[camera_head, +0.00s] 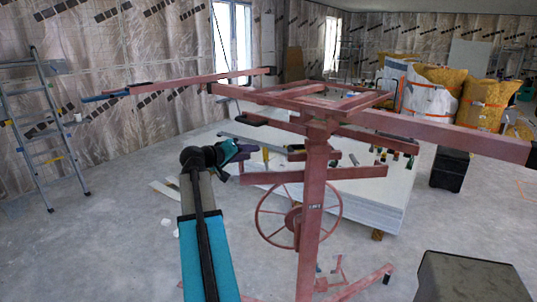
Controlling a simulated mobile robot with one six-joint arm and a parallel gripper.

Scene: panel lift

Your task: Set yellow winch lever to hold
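The red panel lift stands right of centre, with its upright mast (312,215) and a large red winch wheel (262,222) low behind the mast. I cannot clearly pick out the yellow winch lever. A small yellow upright piece (265,155) shows just right of my gripper, but I cannot tell whether it is the lever or a tool on the white stack. My gripper (245,150) is left of the mast, above the wheel's height in the picture. Its fingers are small and dark, so whether they are open is unclear.
A low white panel stack (365,195) with several tools stands behind the lift. The lift's long red arm (450,135) reaches right. Dark boxes (450,169) and a nearer one (470,278) stand at right. The left floor is mostly clear.

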